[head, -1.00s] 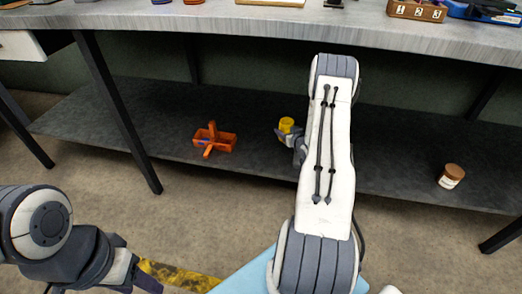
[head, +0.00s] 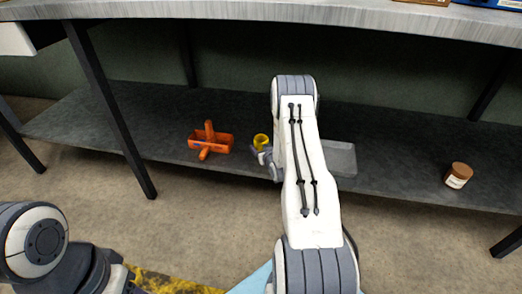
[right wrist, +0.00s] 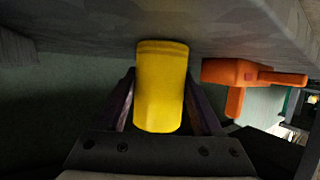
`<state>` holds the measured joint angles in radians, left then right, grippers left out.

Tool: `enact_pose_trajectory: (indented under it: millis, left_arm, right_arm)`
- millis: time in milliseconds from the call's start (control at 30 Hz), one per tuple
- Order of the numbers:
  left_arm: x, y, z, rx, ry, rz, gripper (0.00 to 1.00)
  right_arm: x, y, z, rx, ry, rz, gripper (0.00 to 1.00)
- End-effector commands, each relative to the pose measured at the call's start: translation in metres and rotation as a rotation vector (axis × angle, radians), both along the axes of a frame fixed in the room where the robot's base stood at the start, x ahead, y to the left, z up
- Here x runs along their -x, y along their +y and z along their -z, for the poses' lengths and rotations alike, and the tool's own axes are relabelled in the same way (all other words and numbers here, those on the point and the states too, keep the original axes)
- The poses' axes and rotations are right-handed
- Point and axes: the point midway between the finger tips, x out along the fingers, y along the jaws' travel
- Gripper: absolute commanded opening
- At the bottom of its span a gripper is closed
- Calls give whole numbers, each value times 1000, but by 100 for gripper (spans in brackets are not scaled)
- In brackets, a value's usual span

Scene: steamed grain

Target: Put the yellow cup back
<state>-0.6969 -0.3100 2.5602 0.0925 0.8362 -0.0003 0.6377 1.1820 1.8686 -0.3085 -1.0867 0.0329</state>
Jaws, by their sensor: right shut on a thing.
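The yellow cup (head: 261,141) is between the fingers of my right gripper (head: 263,152), over the dark lower shelf in the head view. The right gripper is shut on it. In the right wrist view the cup (right wrist: 161,86) fills the middle, with a dark finger on each side. I cannot tell whether the cup touches the shelf. My right arm hides part of the shelf behind it. My left gripper (head: 128,284) is at the bottom left, mostly cut off by the frame edge.
An orange basket-like thing (head: 222,142) lies on the shelf left of the cup; it also shows in the right wrist view (right wrist: 238,72). A grey tray (head: 342,172) is right of my arm. The tabletop (head: 240,10) overhangs the shelf.

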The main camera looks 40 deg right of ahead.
Motion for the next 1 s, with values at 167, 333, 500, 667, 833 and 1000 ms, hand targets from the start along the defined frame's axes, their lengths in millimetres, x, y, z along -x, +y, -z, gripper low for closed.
enact_pose_trajectory:
  millis: [167, 333, 500, 667, 833, 1000]
  left_arm:
    - [0, 0, 2, 0, 0, 0, 53]
    - [0, 0, 1, 0, 0, 0, 53]
    - [0, 0, 1, 0, 0, 0, 53]
    - [0, 0, -3, 0, 0, 0, 53]
    - [0, 0, -16, 0, 0, 0, 53]
    - [0, 0, -33, 0, 0, 0, 53]
  right_arm:
    - [0, 0, 3, 0, 0, 0, 0]
    - [0, 0, 3, 0, 0, 0, 98]
    - [0, 0, 3, 0, 0, 0, 98]
    - [0, 0, -3, 0, 0, 0, 98]
    - [21, 7, -14, -3, 2, 1, 98]
    - [55, 19, -29, -4, 4, 3, 98]
